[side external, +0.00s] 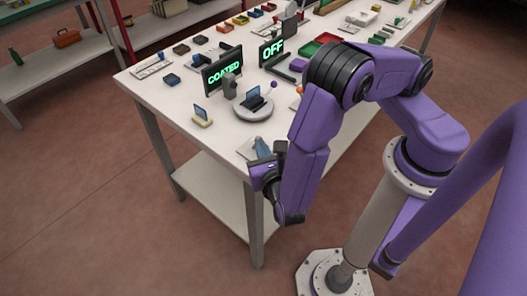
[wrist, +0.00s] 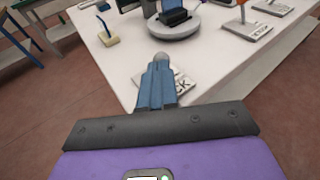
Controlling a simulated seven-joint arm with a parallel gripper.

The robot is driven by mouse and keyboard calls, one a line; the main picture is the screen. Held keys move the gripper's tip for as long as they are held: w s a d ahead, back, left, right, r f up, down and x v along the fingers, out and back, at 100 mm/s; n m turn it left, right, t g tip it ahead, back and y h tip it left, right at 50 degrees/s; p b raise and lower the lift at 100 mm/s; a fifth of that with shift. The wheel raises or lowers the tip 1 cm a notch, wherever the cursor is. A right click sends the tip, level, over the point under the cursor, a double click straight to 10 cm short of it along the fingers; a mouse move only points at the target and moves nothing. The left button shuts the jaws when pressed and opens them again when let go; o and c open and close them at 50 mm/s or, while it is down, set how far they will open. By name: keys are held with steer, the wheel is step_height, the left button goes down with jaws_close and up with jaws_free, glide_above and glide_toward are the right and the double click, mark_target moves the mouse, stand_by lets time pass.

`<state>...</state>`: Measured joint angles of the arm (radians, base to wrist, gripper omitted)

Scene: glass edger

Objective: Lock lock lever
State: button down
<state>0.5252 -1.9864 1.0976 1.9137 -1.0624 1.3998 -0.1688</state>
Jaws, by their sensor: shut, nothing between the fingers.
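My gripper (wrist: 158,72) is shut and empty, its blue-grey fingers pointing forward over the near corner of the table. In the wrist view a white plate with dark lettering (wrist: 183,82) lies under and beyond the fingers; "CK" shows and the rest is covered. A rounded grey knob (wrist: 162,58) shows just past the fingertips, probably the lock lever's end; the lever's shaft is hidden and I cannot tell if the fingers touch it. In the side view my gripper (side external: 262,148) is at the table corner, beside the pale plate (side external: 245,150).
A round grey turntable (side external: 253,111) carries a dark device. A small tan stand (side external: 202,121) is left of it. Screens read COATED (side external: 223,70) and OFF (side external: 272,50). Another labelled plate (wrist: 246,28) with an orange knob (wrist: 240,4) stands right. Trays fill the back.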

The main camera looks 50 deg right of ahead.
steer(key=shift+w+r+g, duration=0.25)
steer(key=shift+g, duration=0.15)
steer(key=shift+w+r+n+g+y, duration=0.45)
steer(key=shift+w+n+g, duration=0.15)
steer(key=shift+g, duration=0.3)
steer(key=w+g, duration=0.1)
steer(key=w+n+g, duration=0.1)
steer(key=g, duration=0.1)
steer(key=shift+r+y, duration=0.25)
steer(key=shift+r, duration=0.1)
steer(key=shift+s, duration=0.1)
steer(key=shift+r, duration=0.1)
steer(key=shift+r, duration=0.7)
